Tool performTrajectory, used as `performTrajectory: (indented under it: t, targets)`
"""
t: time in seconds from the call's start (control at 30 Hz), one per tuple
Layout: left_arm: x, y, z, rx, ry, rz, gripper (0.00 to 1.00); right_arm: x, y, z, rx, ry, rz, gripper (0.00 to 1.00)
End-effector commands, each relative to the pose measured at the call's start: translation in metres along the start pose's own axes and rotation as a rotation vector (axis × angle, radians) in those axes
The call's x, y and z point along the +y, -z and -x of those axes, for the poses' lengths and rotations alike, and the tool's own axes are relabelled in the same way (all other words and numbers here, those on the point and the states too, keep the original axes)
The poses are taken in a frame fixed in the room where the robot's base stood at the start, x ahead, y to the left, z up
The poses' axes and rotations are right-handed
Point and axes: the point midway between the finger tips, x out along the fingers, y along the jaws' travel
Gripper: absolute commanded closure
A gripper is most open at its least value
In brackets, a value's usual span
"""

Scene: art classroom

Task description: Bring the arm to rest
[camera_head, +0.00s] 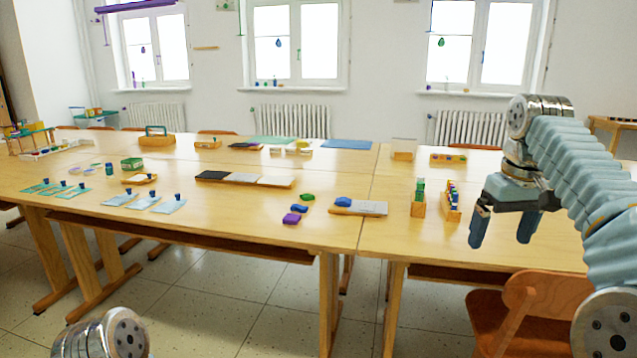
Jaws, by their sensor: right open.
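My right arm comes in from the right edge, bent downward over the right part of the table. My right gripper (503,229) is open and empty, its two blue fingers pointing down with a gap between them. It hangs in front of the table's right side, to the right of the wooden racks. Of my left arm only a round metal joint shows at the bottom left; its gripper is out of view.
A long wooden table (330,219) carries several small items. Two wooden racks (418,207) with bottles stand left of my right gripper. An orange wooden chair (530,305) is below it. Blue squares, clay lumps and a black-grey-white board (245,179) lie further left.

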Motion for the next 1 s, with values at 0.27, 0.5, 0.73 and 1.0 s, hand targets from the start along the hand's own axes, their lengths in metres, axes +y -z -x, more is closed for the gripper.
performTrajectory:
  t: [0.27,0.5,0.73,1.0]
  targets:
    - [0.0,0.0,0.0,0.001,0.0,0.0,0.57,-0.007,0.019,-0.036,-0.003,0.007,0.019,0.04]
    - [0.0,0.0,0.0,0.001,0.0,0.0,0.57,-0.019,0.039,-0.088,-0.006,0.021,0.042,0.04]
    - [0.0,0.0,0.0,0.0,0.0,0.0,0.57,-0.043,0.057,-0.176,-0.009,0.06,0.066,0.04]
    - [0.0,0.0,0.0,0.0,0.0,0.0,0.57,-0.106,0.031,-0.355,-0.02,0.175,0.057,0.04]
